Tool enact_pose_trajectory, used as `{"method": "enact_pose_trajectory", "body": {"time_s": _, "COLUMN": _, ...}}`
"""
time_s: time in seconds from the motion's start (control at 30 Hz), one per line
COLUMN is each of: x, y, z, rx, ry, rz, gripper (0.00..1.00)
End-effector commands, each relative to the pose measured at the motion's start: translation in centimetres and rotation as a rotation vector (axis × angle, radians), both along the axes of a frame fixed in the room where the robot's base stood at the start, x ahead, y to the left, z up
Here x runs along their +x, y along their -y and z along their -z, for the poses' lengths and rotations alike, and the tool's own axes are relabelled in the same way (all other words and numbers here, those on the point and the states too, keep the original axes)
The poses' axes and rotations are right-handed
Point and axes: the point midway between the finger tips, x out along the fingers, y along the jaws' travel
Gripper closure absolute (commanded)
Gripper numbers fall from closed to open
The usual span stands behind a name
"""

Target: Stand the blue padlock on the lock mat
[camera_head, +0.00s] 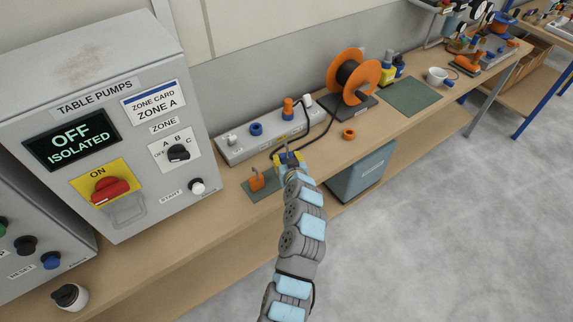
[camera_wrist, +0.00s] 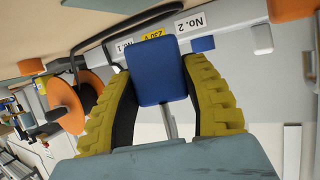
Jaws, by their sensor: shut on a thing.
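My gripper (camera_head: 287,160) is shut on the blue padlock (camera_wrist: 157,72), above the bench in front of the power strip. In the wrist view the padlock's blue body sits between the two yellow fingers (camera_wrist: 160,95), its grey shackle pointing down the picture. In the head view the fingers and arm hide most of the padlock. A small dark green mat (camera_head: 270,184), which looks like the lock mat, lies just left of and below the gripper. An orange padlock (camera_head: 257,181) stands on it. The blue padlock appears off the mat.
A grey power strip (camera_head: 240,147) with plugs and a blue ring runs behind the gripper. An orange cable reel (camera_head: 352,76) and a small orange ring (camera_head: 348,134) are to the right. The pump control box (camera_head: 60,100) rises at left. A larger green mat (camera_head: 411,97) is bare.

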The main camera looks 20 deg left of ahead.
Motion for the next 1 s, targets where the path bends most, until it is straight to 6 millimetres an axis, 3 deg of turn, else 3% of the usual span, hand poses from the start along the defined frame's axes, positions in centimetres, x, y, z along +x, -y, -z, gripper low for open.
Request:
{"method": "enact_pose_trajectory", "body": {"time_s": 0.3, "x": 0.8, "y": -0.3, "z": 1.1, "rx": -0.002, "ry": 0.0, "rz": 0.001, "gripper": 0.88}}
{"method": "enact_pose_trajectory", "body": {"time_s": 0.5, "x": 0.6, "y": -0.3, "z": 4.0, "rx": 0.0, "ry": -0.005, "rz": 0.0, "gripper": 0.88}}
{"method": "enact_pose_trajectory", "body": {"time_s": 0.93, "x": 0.7, "y": -0.3, "z": 4.4, "rx": 0.0, "ry": 0.0, "rz": 0.001, "gripper": 0.88}}
{"method": "enact_pose_trajectory", "body": {"time_s": 0.97, "x": 0.7, "y": -0.3, "z": 4.3, "rx": -0.001, "ry": -0.001, "rz": 0.001, "gripper": 0.47}}
{"method": "enact_pose_trajectory", "body": {"time_s": 1.0, "x": 0.7, "y": -0.3, "z": 4.3, "rx": -0.001, "ry": -0.001, "rz": 0.001, "gripper": 0.35}}
